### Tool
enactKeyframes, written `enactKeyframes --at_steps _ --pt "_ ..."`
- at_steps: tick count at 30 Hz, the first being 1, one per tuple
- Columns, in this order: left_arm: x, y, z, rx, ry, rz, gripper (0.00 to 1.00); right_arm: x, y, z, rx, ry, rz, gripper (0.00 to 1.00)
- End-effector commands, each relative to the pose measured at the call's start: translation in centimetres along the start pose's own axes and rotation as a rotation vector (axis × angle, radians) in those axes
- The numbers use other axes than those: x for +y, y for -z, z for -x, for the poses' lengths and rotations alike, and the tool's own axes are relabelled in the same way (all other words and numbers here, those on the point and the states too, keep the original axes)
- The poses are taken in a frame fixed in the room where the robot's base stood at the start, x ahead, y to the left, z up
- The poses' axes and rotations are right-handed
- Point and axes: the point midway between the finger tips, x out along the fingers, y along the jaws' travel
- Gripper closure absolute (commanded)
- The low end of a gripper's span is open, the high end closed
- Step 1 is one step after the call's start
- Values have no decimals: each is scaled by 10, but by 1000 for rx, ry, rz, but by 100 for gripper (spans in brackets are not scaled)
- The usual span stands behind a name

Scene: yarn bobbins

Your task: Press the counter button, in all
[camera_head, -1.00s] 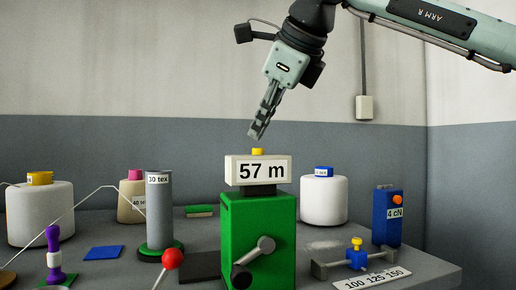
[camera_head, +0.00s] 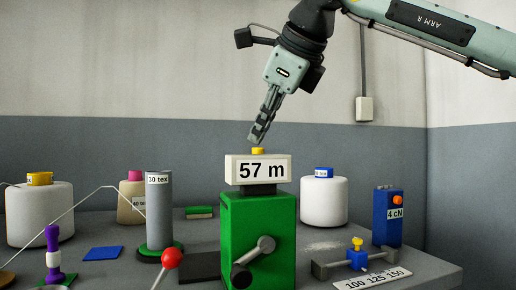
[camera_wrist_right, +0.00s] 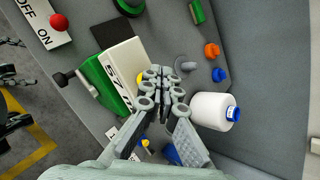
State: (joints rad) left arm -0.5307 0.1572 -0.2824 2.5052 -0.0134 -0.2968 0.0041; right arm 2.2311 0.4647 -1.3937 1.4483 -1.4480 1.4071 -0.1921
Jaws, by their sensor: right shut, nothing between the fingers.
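The counter (camera_head: 258,170) is a white box reading "57 m" on top of a green housing (camera_head: 258,235) with a grey crank. Its yellow button (camera_head: 257,151) sits on the top face. My right gripper (camera_head: 256,138) is shut and empty, pointing down with its fingertips just above the button. I cannot tell whether they touch it. In the right wrist view the shut fingers (camera_wrist_right: 166,82) cover most of the button, and a yellow sliver (camera_wrist_right: 139,78) shows beside them. The counter (camera_wrist_right: 122,75) stands to the left there. My left gripper is not in view.
White bobbins stand at the left (camera_head: 40,215) and behind the counter at the right (camera_head: 324,202). A grey "30 tex" cylinder (camera_head: 159,215), a red-knobbed lever (camera_head: 172,259), a blue "4 cN" block (camera_head: 387,218) and a slider scale (camera_head: 372,280) surround the counter. The air above is free.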

Motion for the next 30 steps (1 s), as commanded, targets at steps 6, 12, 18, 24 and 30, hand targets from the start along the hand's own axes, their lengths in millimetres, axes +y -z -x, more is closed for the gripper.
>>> enactKeyframes --at_steps 6,12,18,24,30 --pt "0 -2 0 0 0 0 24 2 2 -2 0 0 0 100" --pt "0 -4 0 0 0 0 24 3 3 -4 0 -1 0 100" --pt "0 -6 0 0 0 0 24 4 4 -6 1 -1 0 100" --pt "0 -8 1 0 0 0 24 6 6 -8 1 -1 0 100" --pt "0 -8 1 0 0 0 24 6 6 -8 2 -1 0 100"
